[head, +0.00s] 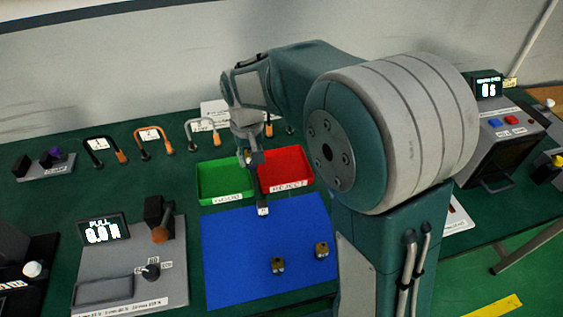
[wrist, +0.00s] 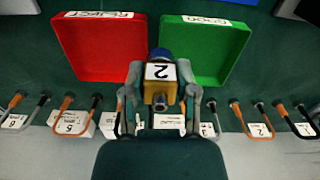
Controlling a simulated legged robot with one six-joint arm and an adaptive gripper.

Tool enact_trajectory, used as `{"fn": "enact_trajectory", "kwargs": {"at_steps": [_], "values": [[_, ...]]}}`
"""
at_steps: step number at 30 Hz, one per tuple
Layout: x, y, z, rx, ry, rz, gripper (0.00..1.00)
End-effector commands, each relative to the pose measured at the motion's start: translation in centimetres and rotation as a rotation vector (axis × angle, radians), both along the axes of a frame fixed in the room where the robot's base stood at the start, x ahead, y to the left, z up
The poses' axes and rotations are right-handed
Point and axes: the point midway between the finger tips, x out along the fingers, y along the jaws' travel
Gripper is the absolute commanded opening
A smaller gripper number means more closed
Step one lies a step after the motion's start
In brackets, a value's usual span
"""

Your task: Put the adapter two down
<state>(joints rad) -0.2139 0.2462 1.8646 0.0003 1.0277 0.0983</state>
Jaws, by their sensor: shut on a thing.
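My gripper (wrist: 161,90) is shut on adapter two (wrist: 160,72), a small brass-coloured block with a white label reading 2 and a dark blue end, between its two fingers. Two other small brass-and-dark adapters, one in front (head: 278,266) and one to the right (head: 321,250), stand on the mat.
A green GOOD tray (head: 207,197) and a red REJECT tray (head: 307,181) stand behind the mat, both empty where visible. Labelled cables (head: 153,139) line the back. A pull tester (head: 110,262) stands left and a display machine (head: 497,140) right. Much of the mat is bare.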

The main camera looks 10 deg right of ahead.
Motion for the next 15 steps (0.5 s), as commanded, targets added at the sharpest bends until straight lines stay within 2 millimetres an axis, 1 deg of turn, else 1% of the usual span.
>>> {"fn": "enact_trajectory", "kwargs": {"at_steps": [1,9,15], "values": [[0.7,-1.0,-0.6,-0.001,0.003,-0.005,0.0],[3.9,-5.7,-3.2,-0.001,0.004,-0.005,0.0],[5.5,-7.9,-6.6,-0.002,0.005,-0.001,0.0]]}}
